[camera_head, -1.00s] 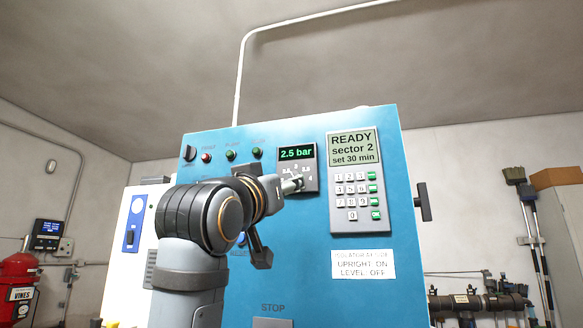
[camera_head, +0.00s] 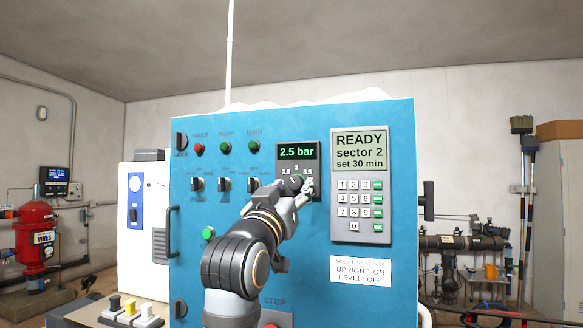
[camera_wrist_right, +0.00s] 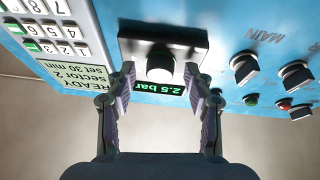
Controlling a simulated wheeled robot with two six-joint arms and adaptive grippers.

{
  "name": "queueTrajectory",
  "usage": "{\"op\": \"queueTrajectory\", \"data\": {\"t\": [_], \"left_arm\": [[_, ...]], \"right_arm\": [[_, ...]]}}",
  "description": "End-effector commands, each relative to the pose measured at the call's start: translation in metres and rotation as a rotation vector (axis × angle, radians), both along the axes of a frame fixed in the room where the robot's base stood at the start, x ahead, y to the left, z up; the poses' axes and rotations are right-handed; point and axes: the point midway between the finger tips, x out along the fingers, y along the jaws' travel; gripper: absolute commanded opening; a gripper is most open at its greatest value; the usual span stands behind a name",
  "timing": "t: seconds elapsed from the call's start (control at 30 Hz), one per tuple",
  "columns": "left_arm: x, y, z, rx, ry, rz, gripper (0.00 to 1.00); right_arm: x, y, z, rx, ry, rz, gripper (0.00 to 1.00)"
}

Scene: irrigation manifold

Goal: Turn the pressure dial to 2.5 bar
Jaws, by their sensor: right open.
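The pressure dial is a knob (camera_wrist_right: 160,68) on a dark plate (camera_wrist_right: 190,48) on the blue panel (camera_head: 290,120). The green readout (camera_head: 297,152) above it says 2.5 bar. In the head view, scale marks such as 3 and 3.5 show around the dial, and my right gripper hides part of it. My right gripper (camera_head: 304,189) is at the dial. In the right wrist view, its two fingers (camera_wrist_right: 160,80) stand apart on either side of the knob, with gaps visible; they do not appear to grip it. My left gripper is not in view.
Right of the dial are a keypad (camera_head: 360,205) and a screen (camera_head: 359,151) reading READY, sector 2, set 30 min. Several switches and lamps, including a red lamp (camera_head: 199,148), are to the left. A black side handle (camera_head: 428,201) sticks out at the panel's right edge.

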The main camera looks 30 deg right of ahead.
Motion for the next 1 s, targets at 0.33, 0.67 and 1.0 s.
{"op": "queueTrajectory", "data": {"t": [0.33,0.67,1.0], "left_arm": [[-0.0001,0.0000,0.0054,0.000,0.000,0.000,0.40],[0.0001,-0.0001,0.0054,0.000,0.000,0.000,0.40],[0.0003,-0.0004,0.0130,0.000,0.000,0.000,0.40]], "right_arm": [[0.0010,-0.0017,0.0001,-0.001,-0.001,0.000,0.53],[0.0010,-0.0017,0.0003,-0.001,-0.001,0.000,0.12],[-0.0003,-0.0033,0.0020,-0.076,0.090,-0.001,0.00]]}}
